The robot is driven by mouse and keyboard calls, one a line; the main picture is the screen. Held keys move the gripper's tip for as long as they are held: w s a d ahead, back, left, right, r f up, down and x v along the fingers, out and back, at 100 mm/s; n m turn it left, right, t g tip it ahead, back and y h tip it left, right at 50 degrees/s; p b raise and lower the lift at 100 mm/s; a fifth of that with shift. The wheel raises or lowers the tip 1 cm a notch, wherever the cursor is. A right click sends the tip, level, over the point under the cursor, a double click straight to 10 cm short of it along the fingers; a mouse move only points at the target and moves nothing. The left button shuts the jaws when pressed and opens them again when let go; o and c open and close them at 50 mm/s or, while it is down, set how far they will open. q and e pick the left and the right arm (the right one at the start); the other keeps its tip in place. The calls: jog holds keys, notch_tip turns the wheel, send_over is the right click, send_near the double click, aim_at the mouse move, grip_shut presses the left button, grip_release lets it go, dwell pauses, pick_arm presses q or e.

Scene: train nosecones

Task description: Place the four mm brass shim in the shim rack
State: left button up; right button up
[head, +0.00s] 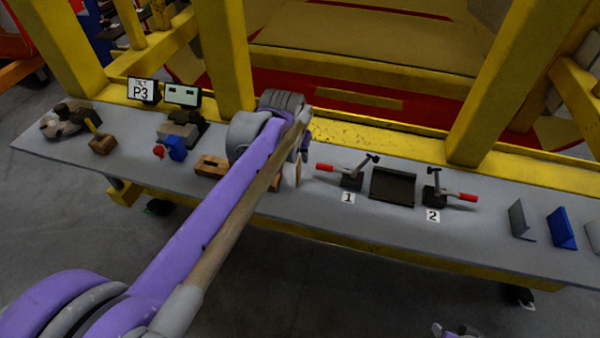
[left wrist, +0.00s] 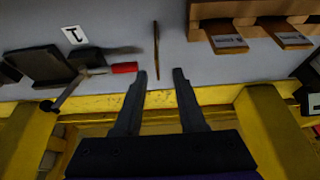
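My left gripper (left wrist: 160,73) is open, with its two dark fingers apart in the left wrist view. A thin brass-coloured plate (left wrist: 156,45), seen edge-on, stands in line with the gap between the fingertips; neither finger visibly touches it. It looks like the shim, but its thickness cannot be read. The wooden rack (left wrist: 262,20) is to its right in that view, with grey-labelled plates in its slots. In the head view the rack (head: 210,166) is partly hidden behind my left arm, and the left fingers are hidden too. My right gripper's fingers do not show.
Clamp 1 (head: 352,178) with a red handle stands right of my left wrist, followed by a dark tray (head: 393,187) and clamp 2 (head: 434,194). Yellow posts (head: 500,85) rise behind the grey table (head: 300,222).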

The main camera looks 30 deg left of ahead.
pick_arm(q)
send_over(300, 180)
jog(key=f, duration=0.6)
jog(key=shift+w+a+f, duration=0.15)
jog(key=shift+w+f, duration=0.1)
grip_shut()
dwell(1.1)
